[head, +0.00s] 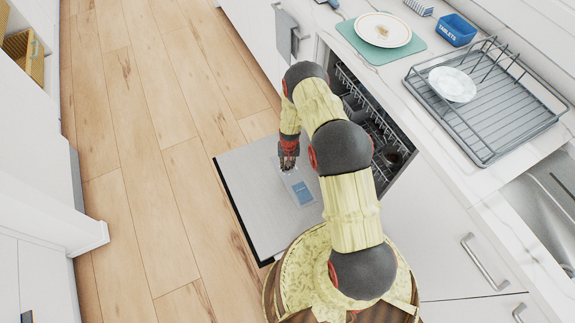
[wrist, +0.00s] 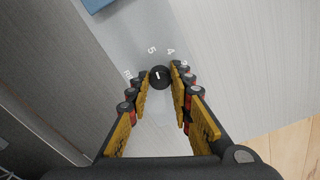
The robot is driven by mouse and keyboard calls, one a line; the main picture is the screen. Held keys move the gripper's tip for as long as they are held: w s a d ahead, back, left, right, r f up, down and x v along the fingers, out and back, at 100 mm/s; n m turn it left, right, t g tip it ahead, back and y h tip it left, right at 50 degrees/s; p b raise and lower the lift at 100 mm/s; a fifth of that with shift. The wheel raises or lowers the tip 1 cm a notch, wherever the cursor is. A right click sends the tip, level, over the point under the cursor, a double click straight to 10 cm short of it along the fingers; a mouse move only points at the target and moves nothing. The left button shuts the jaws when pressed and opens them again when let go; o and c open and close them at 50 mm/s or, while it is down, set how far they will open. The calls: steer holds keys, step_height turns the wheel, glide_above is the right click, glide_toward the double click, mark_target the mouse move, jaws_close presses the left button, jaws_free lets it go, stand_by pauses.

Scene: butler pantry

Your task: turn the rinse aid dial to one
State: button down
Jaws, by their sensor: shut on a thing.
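The rinse aid dial (wrist: 159,77) is a small round black knob with a short white mark, on the inner face of the lowered dishwasher door (head: 248,196). White figures stand around it in the wrist view; 5 and 4 are readable beyond it, while others are partly hidden by the fingers. I cannot tell which figure the mark points to. My gripper (wrist: 160,83) is shut on the dial, with one yellow-padded finger on each side. In the head view my gripper (head: 289,163) is low over the door, and the dial is hidden there.
A blue patch (head: 302,192) lies on the door near my gripper. The dishwasher racks (head: 362,110) are behind my arm. On the counter are a plate on a green mat (head: 381,50), a blue tablets box (head: 456,30) and a dish rack (head: 484,120). The wooden floor on the left is clear.

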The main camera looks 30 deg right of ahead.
stand_by(0.4)
steer(key=c, duration=1.6)
jaws_free()
step_height(320, 180, up, 12)
steer(key=shift+s+d, duration=0.1)
steer(key=shift+d, duration=0.05)
